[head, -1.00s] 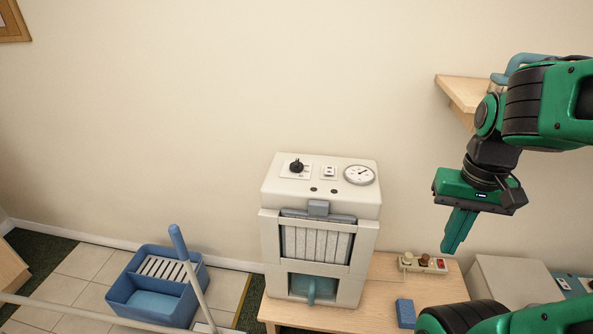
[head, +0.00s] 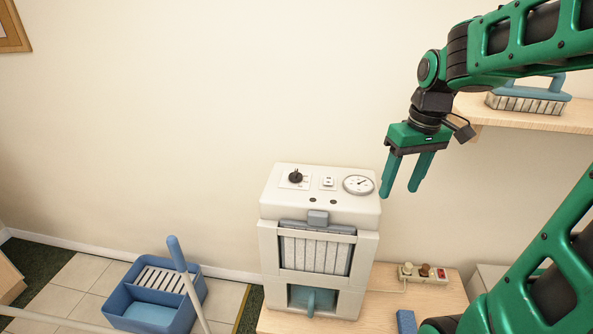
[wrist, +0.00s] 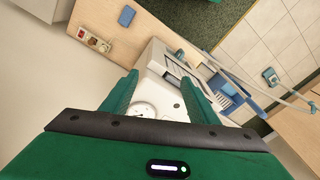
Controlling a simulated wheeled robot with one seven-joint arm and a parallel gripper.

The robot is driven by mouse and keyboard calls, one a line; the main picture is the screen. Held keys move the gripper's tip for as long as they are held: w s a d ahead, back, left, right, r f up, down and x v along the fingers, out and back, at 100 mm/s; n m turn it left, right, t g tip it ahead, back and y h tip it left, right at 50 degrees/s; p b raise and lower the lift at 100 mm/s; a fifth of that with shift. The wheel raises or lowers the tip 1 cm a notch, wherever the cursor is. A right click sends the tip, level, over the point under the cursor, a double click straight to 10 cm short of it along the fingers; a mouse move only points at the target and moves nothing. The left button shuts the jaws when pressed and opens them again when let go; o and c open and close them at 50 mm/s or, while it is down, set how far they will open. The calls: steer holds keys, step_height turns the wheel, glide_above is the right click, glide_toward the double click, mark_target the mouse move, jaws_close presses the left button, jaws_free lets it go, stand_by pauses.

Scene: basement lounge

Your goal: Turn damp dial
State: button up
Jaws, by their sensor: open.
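The white dehumidifier-like machine (head: 318,240) stands on a wooden table. On its top panel are a black dial (head: 295,176) at the left, a small switch (head: 328,183) in the middle and a round gauge (head: 358,185) at the right. My gripper (head: 402,193) is open and empty, above and to the right of the machine, apart from it. In the wrist view the machine's white top and the gauge (wrist: 142,110) show between my two fingers (wrist: 158,92). I cannot make out the black dial in the wrist view.
A power strip (head: 422,273) and a blue block (head: 406,321) are on the table (head: 380,310) right of the machine. A shelf (head: 540,116) with a brush (head: 528,100) is at the upper right. A blue mop bucket (head: 150,300) stands on the floor at left.

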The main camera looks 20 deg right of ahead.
steer(key=w+a+n+y, duration=0.1)
steer(key=w+a+n, duration=0.15)
steer(key=w, duration=0.45)
steer(key=w+a+n, duration=0.2)
steer(key=w+n, duration=0.1)
steer(key=w, duration=0.3)
steer(key=n+t+y, duration=0.1)
steer(key=n+y, duration=0.2)
steer(key=n, duration=0.4)
glide_toward(296, 171)
steer(key=shift+h, duration=0.3)
steer(key=x, duration=0.8)
steer(key=shift+a+f, duration=0.2)
steer(key=shift+a, duration=0.15)
steer(key=c, duration=1)
